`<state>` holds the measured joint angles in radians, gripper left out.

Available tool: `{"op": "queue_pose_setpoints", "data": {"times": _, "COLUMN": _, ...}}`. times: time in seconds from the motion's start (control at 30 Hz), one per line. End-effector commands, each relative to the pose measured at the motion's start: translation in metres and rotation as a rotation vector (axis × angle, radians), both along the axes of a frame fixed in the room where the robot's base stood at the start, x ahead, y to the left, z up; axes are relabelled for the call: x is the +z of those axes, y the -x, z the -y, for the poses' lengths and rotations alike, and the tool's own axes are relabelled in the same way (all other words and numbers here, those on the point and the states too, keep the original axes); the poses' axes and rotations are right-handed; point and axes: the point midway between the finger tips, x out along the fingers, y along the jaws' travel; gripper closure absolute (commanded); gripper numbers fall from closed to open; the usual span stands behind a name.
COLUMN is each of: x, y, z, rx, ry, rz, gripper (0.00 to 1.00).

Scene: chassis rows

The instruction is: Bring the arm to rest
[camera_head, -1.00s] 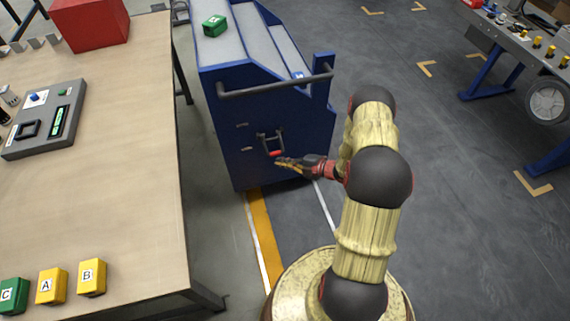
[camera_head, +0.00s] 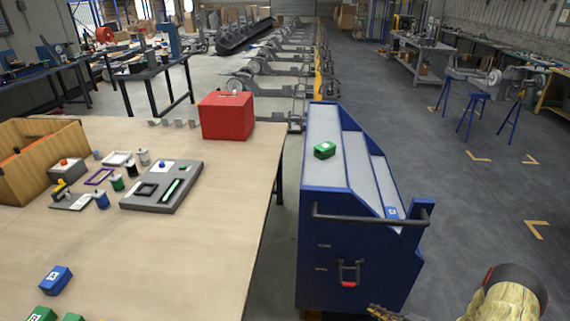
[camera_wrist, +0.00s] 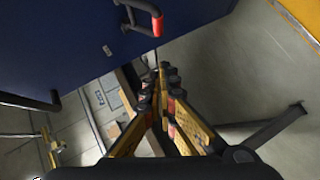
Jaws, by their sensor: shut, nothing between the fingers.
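My gripper (camera_wrist: 163,100) shows in the wrist view with its fingers together and nothing between them. In the head view only the tip of my gripper (camera_head: 382,313) shows at the bottom edge, in front of the lower part of the blue cart (camera_head: 350,255). A yellowish link of my arm shows at the bottom right; the rest of the arm is out of frame. In the wrist view the cart's dark handle with a red grip (camera_wrist: 157,25) is beyond the fingertips, apart from them.
A wooden table (camera_head: 225,220) stands left of the cart, with a red box (camera_head: 227,116), a grey panel (camera_head: 165,186) and small blocks. A green block (camera_head: 324,150) sits on the cart's top. The floor (camera_head: 460,215) right of the cart is open. Blue trestles (camera_head: 475,110) stand farther back.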

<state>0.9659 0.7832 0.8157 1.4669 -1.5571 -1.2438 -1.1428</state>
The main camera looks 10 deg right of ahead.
Motion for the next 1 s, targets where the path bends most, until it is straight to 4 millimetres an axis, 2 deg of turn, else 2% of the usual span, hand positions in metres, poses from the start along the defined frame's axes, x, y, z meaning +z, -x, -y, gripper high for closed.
{"op": "queue_pose_setpoints", "data": {"times": 0.07, "x": -0.002, "y": 0.0, "z": 0.001, "rx": -0.011, "ry": -0.021, "rz": -0.024, "gripper": 1.0}}
{"op": "queue_pose_setpoints", "data": {"times": 0.13, "x": -0.017, "y": 0.004, "z": 0.006, "rx": -0.042, "ry": -0.031, "rz": -0.098, "gripper": 1.0}}
{"op": "queue_pose_setpoints", "data": {"times": 0.23, "x": -0.051, "y": 0.013, "z": 0.024, "rx": -0.158, "ry": -0.049, "rz": -0.264, "gripper": 1.0}}
{"op": "queue_pose_setpoints", "data": {"times": 0.3, "x": -0.08, "y": 0.029, "z": 0.037, "rx": -0.284, "ry": -0.076, "rz": -0.419, "gripper": 1.0}}
{"op": "queue_pose_setpoints", "data": {"times": 0.37, "x": -0.099, "y": 0.047, "z": 0.053, "rx": -0.409, "ry": -0.099, "rz": -0.552, "gripper": 1.0}}
{"op": "queue_pose_setpoints", "data": {"times": 0.47, "x": -0.104, "y": 0.074, "z": 0.091, "rx": -0.639, "ry": -0.118, "rz": -0.737, "gripper": 1.0}}
{"op": "queue_pose_setpoints", "data": {"times": 0.57, "x": -0.084, "y": 0.098, "z": 0.123, "rx": -0.871, "ry": -0.134, "rz": -0.891, "gripper": 1.0}}
{"op": "queue_pose_setpoints", "data": {"times": 0.67, "x": -0.042, "y": 0.116, "z": 0.142, "rx": -1.106, "ry": -0.153, "rz": -1.008, "gripper": 1.0}}
{"op": "queue_pose_setpoints", "data": {"times": 0.7, "x": -0.022, "y": 0.122, "z": 0.145, "rx": -1.192, "ry": -0.164, "rz": -1.043, "gripper": 1.0}}
{"op": "queue_pose_setpoints", "data": {"times": 0.77, "x": 0.008, "y": 0.13, "z": 0.144, "rx": -1.31, "ry": -0.185, "rz": -1.084, "gripper": 1.0}}
{"op": "queue_pose_setpoints", "data": {"times": 0.87, "x": 0.061, "y": 0.139, "z": 0.133, "rx": -1.478, "ry": -0.228, "rz": -1.129, "gripper": 1.0}}
{"op": "queue_pose_setpoints", "data": {"times": 1.0, "x": 0.132, "y": 0.15, "z": 0.101, "rx": -1.661, "ry": -0.304, "rz": -1.164, "gripper": 1.0}}
